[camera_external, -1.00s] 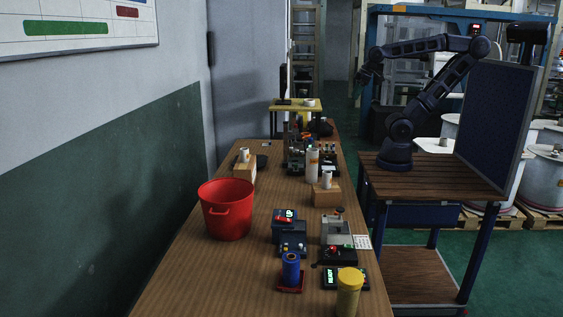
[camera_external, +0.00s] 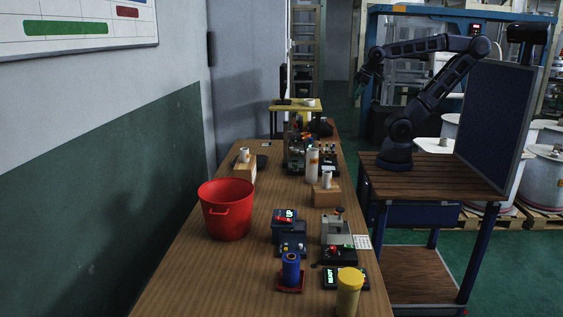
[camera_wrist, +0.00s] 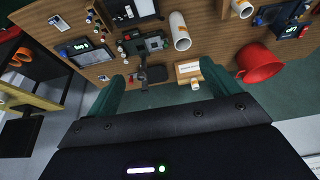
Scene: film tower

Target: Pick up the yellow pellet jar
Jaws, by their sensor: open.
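The yellow pellet jar (camera_external: 348,293), with a yellow lid, stands upright at the near right end of the long wooden table in the external view. I cannot make it out in the wrist view. My gripper (camera_external: 365,76) is raised at the far end of my arm, well behind and above the jar and far from it. In the wrist view the two dark green fingers of my gripper (camera_wrist: 162,74) are spread apart with nothing between them.
A red bucket (camera_external: 226,211) stands on the table's left side. A blue spool (camera_external: 291,270) on a red base and a black READY display (camera_external: 337,281) sit close to the jar. Several devices crowd the middle. The table's near left is bare.

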